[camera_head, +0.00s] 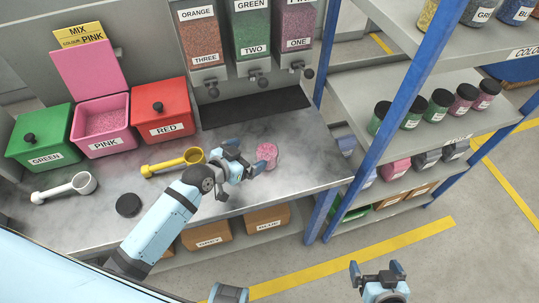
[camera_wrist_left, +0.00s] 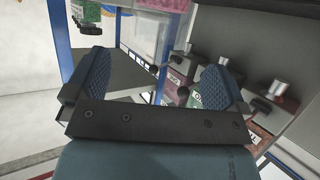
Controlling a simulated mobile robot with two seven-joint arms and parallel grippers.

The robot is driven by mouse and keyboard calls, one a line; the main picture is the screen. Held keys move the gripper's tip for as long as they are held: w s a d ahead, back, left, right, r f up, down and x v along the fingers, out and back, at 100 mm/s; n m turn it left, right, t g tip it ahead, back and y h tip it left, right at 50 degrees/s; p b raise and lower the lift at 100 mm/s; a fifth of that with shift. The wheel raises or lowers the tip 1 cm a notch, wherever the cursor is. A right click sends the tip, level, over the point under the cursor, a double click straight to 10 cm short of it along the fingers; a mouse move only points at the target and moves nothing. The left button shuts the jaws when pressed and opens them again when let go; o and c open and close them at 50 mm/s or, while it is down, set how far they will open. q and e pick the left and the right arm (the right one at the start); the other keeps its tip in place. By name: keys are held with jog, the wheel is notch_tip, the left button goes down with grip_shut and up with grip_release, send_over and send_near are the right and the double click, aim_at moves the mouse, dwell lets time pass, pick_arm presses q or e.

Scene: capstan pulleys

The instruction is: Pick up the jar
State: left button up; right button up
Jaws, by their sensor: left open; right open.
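A small jar (camera_head: 267,152), pink at its top, stands on the grey marbled worktop (camera_head: 310,165) near its right part. I see no lid on it. My left gripper (camera_head: 250,157) is open just left of the jar, with its fingers pointing toward it. I cannot tell whether a finger touches it. In the left wrist view the two blue fingers (camera_wrist_left: 152,78) are wide apart with nothing held between them, and I cannot make out the jar there. My right gripper (camera_head: 377,270) is open and empty over the floor at the lower right.
A black lid (camera_head: 128,205), a yellow scoop (camera_head: 175,163) and a white scoop (camera_head: 65,188) lie left on the worktop. Green (camera_head: 40,140), pink (camera_head: 102,143) and red (camera_head: 162,122) bins stand behind. Dispensers (camera_head: 250,35) hang above. A blue-posted shelf (camera_head: 410,90) holds several jars at right.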

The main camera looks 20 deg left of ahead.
aim_at(273, 142)
pick_arm(q)
jog(key=p+x, duration=0.1)
jog(key=x, duration=0.8)
jog(key=shift+d+r, duration=0.1)
jog(key=shift+r, duration=0.1)
jog(key=shift+s, duration=0.1)
jog(key=c, duration=1.1)
jog(key=shift+r, duration=0.1)
